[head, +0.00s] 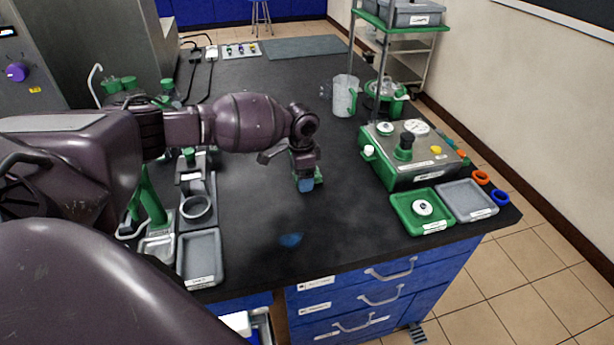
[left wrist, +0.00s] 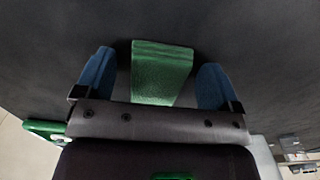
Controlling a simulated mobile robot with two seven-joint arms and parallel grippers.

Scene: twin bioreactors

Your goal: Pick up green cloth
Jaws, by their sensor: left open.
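The green cloth (left wrist: 160,72) is a folded green block between the two blue fingertips of my left gripper (left wrist: 155,82) in the left wrist view. A gap shows on each side, so the fingers do not grip it. In the head view my left gripper (head: 306,185) points down over the middle of the black bench. It hides most of the cloth, and a green edge (head: 319,177) shows just to its right. My right gripper is not in view.
A green and grey control box (head: 400,178), a green tray (head: 404,218) and a grey tray (head: 468,205) stand on the right. A clear jug (head: 344,96) is behind. Another grey tray (head: 201,238) lies at left. The bench front is mostly clear.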

